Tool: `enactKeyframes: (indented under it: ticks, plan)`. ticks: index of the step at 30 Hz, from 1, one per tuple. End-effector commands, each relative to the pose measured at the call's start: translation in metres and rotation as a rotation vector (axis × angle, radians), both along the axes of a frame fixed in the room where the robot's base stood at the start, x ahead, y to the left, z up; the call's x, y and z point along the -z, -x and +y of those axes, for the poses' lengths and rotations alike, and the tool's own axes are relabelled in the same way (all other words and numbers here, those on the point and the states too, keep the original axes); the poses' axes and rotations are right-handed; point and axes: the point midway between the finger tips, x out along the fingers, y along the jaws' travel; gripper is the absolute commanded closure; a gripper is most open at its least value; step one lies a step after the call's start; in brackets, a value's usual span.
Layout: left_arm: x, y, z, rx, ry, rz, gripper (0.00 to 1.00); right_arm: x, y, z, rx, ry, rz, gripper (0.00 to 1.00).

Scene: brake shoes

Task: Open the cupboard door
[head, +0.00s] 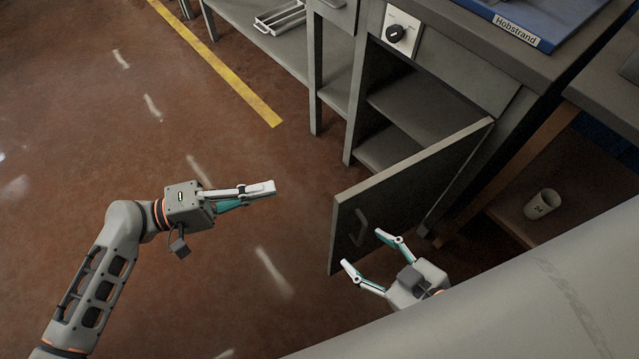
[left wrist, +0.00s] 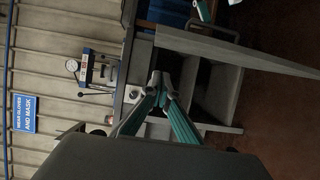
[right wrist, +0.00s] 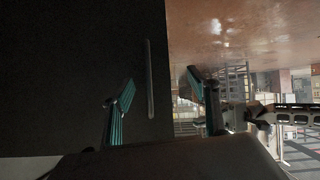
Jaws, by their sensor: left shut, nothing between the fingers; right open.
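The grey cupboard door (head: 400,200) stands swung wide open, away from the cupboard (head: 400,105), whose inside shelves show. Its handle (head: 360,228) is on the face turned toward my right gripper. My right gripper (head: 362,250) is open and empty, close to the door's outer face near the handle. In the right wrist view the door (right wrist: 80,60) fills the left half, with the handle (right wrist: 150,80) between the fingers' directions; I cannot tell if they touch. My left gripper (head: 272,188) is shut and empty, left of the door's free edge. The door also shows in the left wrist view (left wrist: 240,52).
A dial panel (head: 402,31) sits above the opening. A blue board (head: 550,15) lies on the worktop. A yellow line (head: 230,75) crosses the brown floor, which is clear at left.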

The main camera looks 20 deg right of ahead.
Motion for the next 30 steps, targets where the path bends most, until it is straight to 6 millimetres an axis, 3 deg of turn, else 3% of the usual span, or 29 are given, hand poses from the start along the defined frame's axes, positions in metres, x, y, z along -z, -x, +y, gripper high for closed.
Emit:
enactKeyframes:
  ticks: [7, 20, 23, 30]
  plan:
    - [-0.006, 0.002, -0.021, 0.007, 0.014, 0.000, 1.00, -0.001, -0.001, -0.001, 0.000, 0.005, -0.001, 0.40]
    - [-0.006, 0.008, -0.103, 0.006, 0.012, 0.001, 1.00, 0.010, 0.006, -0.012, 0.004, 0.036, 0.025, 0.40]
    - [-0.007, 0.026, -0.102, 0.004, 0.010, -0.002, 1.00, 0.002, 0.003, -0.013, 0.003, 0.042, 0.013, 0.40]
    - [-0.005, 0.046, -0.105, 0.004, 0.011, 0.001, 1.00, 0.011, 0.010, -0.016, 0.002, 0.053, 0.033, 0.40]
